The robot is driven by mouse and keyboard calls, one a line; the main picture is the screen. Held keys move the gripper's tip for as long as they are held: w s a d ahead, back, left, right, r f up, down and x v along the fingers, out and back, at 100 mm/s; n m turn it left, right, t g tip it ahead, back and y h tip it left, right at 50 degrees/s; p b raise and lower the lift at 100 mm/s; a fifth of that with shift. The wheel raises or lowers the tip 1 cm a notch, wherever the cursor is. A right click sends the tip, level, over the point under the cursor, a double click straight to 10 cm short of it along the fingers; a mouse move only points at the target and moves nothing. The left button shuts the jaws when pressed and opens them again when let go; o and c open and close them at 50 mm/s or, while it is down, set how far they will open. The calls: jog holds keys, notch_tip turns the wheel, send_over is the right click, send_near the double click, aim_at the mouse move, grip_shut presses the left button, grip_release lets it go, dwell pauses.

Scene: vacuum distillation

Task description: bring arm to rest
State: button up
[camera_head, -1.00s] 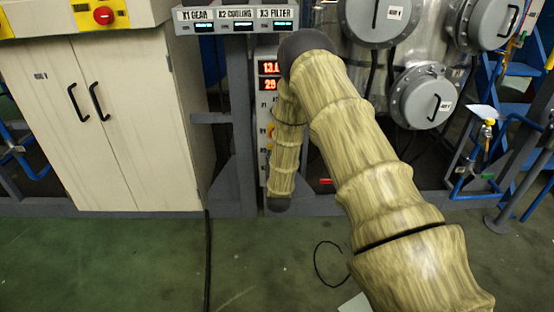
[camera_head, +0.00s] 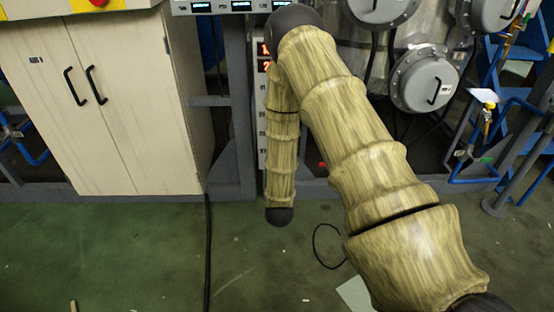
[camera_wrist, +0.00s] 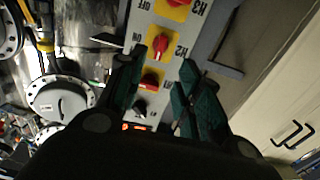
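My gripper (camera_wrist: 155,66) shows in the wrist view with its two dark green fingers apart. Nothing is visible between the fingertips except the control panel beyond. Whether the fingers touch the panel cannot be told. In the head view, my arm (camera_head: 370,170) rises from the lower right to a dark elbow near the top centre, then hangs down to a dark joint (camera_head: 279,216). My gripper itself does not show there. The control panel (camera_wrist: 195,45) carries red knobs on yellow plates and appears upside down in the wrist view.
A cream cabinet (camera_head: 110,110) with black handles stands left. A steel vessel with round flanged covers (camera_head: 424,80) stands behind my arm, with blue pipework (camera_head: 520,120) at right. Green floor (camera_head: 130,250) lies open in front, with a black cable (camera_head: 208,250) along it.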

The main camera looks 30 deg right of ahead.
dwell(0.4)
jog(key=s+a+f+n+g+y, duration=0.2)
jog(key=s+a+f+g+y, duration=0.1)
jog(key=s+a+f, duration=0.5)
jog(key=s+a+f+n+g+y, duration=0.1)
jog(key=s+a+f+g+y, duration=0.25)
jog(key=s+f, duration=0.4)
jog(key=s+a+f+n+g+y, duration=0.1)
jog(key=s+a+f+g, duration=0.2)
jog(key=s, duration=0.5)
jog(key=s+a+f+n+g+y, duration=0.1)
jog(key=s+a+f+g, duration=0.15)
jog(key=s, duration=0.45)
jog(key=s+a+f+g+y, duration=0.1)
jog(key=s+a+f+g, duration=0.2)
jog(key=s, duration=0.5)
jog(key=s+a+r+p, duration=0.1)
jog(key=r+p, duration=1.1)
jog(key=s+r+p, duration=0.2)
jog(key=r+p, duration=1)
jog(key=shift+a+r+n, duration=0.15)
jog(key=shift+a+n, duration=0.2)
jog(key=shift+n, duration=0.05)
